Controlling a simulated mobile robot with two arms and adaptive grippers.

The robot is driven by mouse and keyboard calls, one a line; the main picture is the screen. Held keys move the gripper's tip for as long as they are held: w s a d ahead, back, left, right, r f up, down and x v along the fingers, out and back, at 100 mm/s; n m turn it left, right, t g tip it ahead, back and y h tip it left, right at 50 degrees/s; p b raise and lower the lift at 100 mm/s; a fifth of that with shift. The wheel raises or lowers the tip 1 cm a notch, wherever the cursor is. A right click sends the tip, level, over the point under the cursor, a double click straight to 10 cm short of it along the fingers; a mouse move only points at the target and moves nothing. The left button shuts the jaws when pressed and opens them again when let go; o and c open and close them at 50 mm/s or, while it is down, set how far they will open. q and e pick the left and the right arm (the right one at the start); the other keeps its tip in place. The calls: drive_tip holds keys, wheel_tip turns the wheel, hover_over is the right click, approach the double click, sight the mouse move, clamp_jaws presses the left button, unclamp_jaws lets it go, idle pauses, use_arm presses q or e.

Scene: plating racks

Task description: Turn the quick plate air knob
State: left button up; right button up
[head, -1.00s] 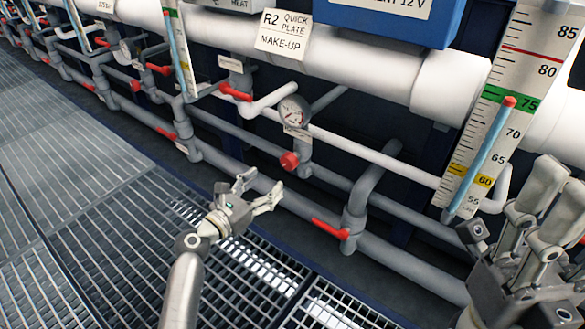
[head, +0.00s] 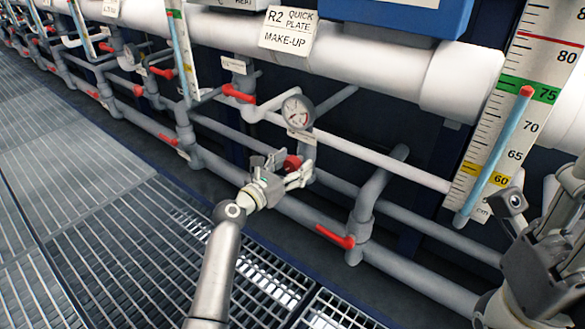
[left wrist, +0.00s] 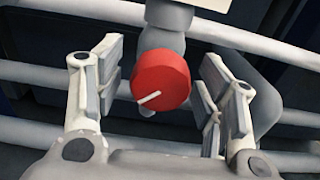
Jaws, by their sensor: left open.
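The red air knob (head: 291,164) sits on a grey valve body below a round pressure gauge (head: 297,111) in the head view. In the left wrist view the knob (left wrist: 161,80) is a red disc with a white pointer line slanting toward its lower left. My left gripper (head: 291,174) is open, with its fingers reaching to either side of the knob. In the left wrist view the left gripper (left wrist: 162,98) shows a clear gap between each finger and the knob. My right gripper (head: 572,215) is partly cut off at the right edge of the head view, away from the knob.
A red lever handle (head: 335,237) sits on the lower pipe to the right of the knob. Another red lever (head: 238,93) is at the upper left. A tall level scale (head: 510,130) stands at the right. Grating (head: 90,210) covers the floor.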

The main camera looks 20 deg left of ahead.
use_arm(q)
drive_tip(key=c, duration=1.1)
drive_tip(key=shift+o, duration=0.2)
drive_tip(key=shift+m, duration=0.3)
